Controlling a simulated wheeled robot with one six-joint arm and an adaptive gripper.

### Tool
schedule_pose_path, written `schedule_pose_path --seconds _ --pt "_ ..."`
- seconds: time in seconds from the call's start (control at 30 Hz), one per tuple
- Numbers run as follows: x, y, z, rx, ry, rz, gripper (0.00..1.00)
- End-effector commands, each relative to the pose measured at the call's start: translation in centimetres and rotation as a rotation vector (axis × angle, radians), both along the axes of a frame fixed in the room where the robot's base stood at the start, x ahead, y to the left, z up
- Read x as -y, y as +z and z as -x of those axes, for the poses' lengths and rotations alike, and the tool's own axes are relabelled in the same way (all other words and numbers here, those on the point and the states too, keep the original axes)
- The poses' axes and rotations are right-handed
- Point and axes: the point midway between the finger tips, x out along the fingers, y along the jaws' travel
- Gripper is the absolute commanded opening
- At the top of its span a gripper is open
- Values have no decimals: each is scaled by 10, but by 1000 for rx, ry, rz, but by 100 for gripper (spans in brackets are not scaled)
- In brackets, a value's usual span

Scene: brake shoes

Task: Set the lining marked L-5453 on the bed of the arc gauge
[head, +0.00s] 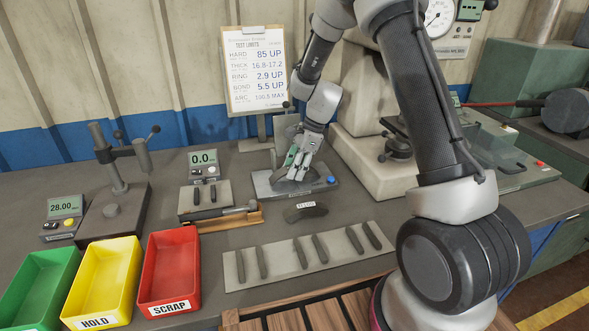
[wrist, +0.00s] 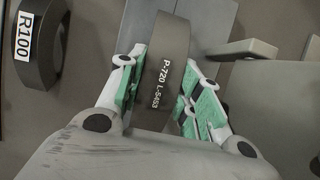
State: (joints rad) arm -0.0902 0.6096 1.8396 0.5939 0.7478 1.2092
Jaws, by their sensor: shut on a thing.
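The lining marked L-5453 (wrist: 167,60) is a dark curved piece with "P-720 L-5453" in white on its face. My gripper (wrist: 158,95) is shut on it, with green-padded fingers on either side. In the head view my gripper (head: 297,165) is low over the grey arc gauge (head: 262,184), which has a blue button at its right end. The wrist view shows pale grey gauge parts (wrist: 245,48) beyond and beside the lining. I cannot tell whether the lining touches the bed. My fingers mostly hide it in the head view.
A dark arc block marked R100 (head: 306,212) lies in front of the gauge. A pale tray (head: 285,268) with several dark linings lies nearer. Green (head: 40,285), yellow (head: 103,280) and red (head: 170,270) bins stand at left. A heavy tester (head: 372,170) stands close on the right.

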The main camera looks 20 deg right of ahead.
Motion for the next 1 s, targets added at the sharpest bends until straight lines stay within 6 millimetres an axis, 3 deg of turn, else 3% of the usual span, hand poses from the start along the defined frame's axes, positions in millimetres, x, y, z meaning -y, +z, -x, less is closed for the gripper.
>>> schedule_pose_path --seconds 0.33,0.37,0.47,0.8,1.0 --pt "0 -4 0 1 0 0 9" --pt "0 -4 0 1 0 0 38" --pt "0 -4 0 1 1 0 56" --pt "0 -2 0 2 0 0 56" --pt "10 23 -2 6 0 -1 56"
